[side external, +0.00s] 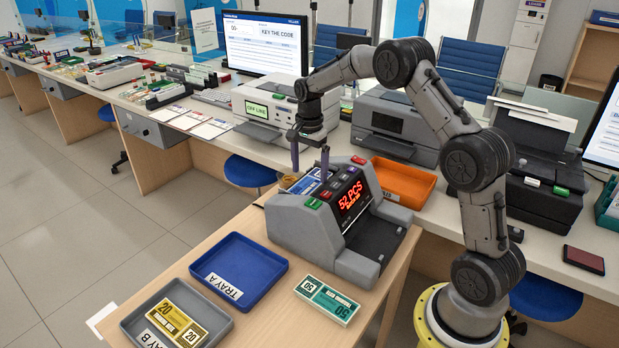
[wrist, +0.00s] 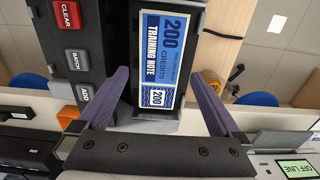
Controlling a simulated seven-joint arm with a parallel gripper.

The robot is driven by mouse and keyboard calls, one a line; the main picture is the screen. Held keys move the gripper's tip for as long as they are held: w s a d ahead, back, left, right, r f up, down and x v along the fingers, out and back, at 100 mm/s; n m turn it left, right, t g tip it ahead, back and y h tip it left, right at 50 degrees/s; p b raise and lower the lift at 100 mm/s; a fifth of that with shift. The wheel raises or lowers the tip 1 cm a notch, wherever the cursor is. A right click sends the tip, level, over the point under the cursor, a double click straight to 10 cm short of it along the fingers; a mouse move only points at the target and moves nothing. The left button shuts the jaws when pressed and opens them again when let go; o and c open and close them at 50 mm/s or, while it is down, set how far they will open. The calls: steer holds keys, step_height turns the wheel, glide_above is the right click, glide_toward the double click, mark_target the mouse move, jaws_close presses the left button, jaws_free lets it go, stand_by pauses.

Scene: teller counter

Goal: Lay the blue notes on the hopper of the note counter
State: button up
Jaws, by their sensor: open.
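The blue notes (side external: 303,181), marked 200 credits and "training note", lie in the hopper at the back of the grey note counter (side external: 292,226). In the wrist view, the blue notes (wrist: 160,50) lie flat along the hopper. My gripper (side external: 309,168) is open above the hopper, with fingers apart. In the wrist view, my gripper (wrist: 160,80) has one finger on each side of the notes, and nothing is gripped. The note counter's display (side external: 353,199) reads "52 PCS"; its smaller second line is hard to read.
Blue Tray A (side external: 268,252) is empty. Grey Tray B (side external: 216,333) holds a yellow 20 bundle (side external: 176,322). A green 50 bundle (side external: 327,300) lies in front of the counter. An orange tray (side external: 408,197) and a printer (side external: 262,108) stand behind.

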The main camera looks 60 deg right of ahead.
mark_target(310, 183)
steer(key=s+a+r+n+t, duration=0.1)
steer(key=s+a+r+n, duration=0.15)
steer(key=r, duration=0.55)
steer(key=s+a+r+n, duration=0.1)
steer(key=s+a+r, duration=0.15)
steer(key=r, duration=0.45)
steer(key=s+a+r+n+t, duration=0.2)
steer(key=s+a+r+n, duration=0.2)
steer(key=s+a+n, duration=0.35)
steer(key=s+a+f+n+t, duration=0.1)
steer(key=s+a+f+n, duration=0.1)
steer(key=s, duration=0.7)
steer(key=s+a+f+n+t, duration=0.1)
steer(key=s+a+f+n, duration=0.1)
steer(key=s+n, duration=0.3)
steer(key=s+a, duration=0.1)
steer(key=s, duration=0.3)
steer(key=shift+a+t, duration=0.3)
steer(key=shift+a, duration=0.05)
